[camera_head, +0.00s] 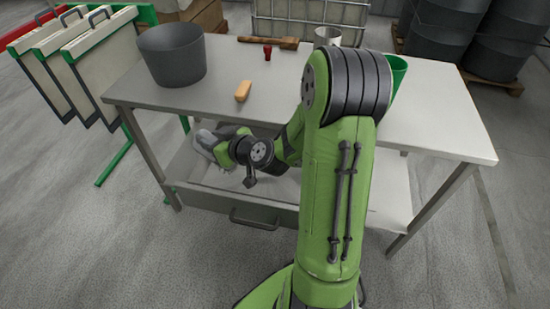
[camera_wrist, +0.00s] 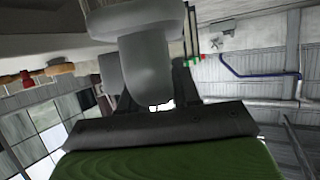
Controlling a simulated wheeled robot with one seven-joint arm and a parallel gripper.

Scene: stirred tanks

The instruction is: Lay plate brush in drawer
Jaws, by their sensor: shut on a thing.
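The plate brush seems to be the grey piece with a thick stem and a wider end (camera_wrist: 145,65) in the wrist view. My gripper (camera_wrist: 155,95) is shut on its stem, between two dark fingers. In the head view my gripper (camera_head: 226,149) is low at the table's front edge, over the left part of the drawer. A pale grey shape (camera_head: 204,140) at its end appears to be the brush. The drawer (camera_head: 225,203) is pulled out below the tabletop, its dark handle (camera_head: 255,219) at the front. My arm hides part of it. I cannot tell whether the brush touches the drawer.
The table (camera_head: 440,125) carries a dark grey bucket (camera_head: 172,54), an orange block (camera_head: 243,91), a red piece (camera_head: 267,52), a wooden mallet (camera_head: 270,41), a white cup (camera_head: 327,37) and a green cup (camera_head: 398,70). Framed plates (camera_head: 85,65) hang at left. The front floor is clear.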

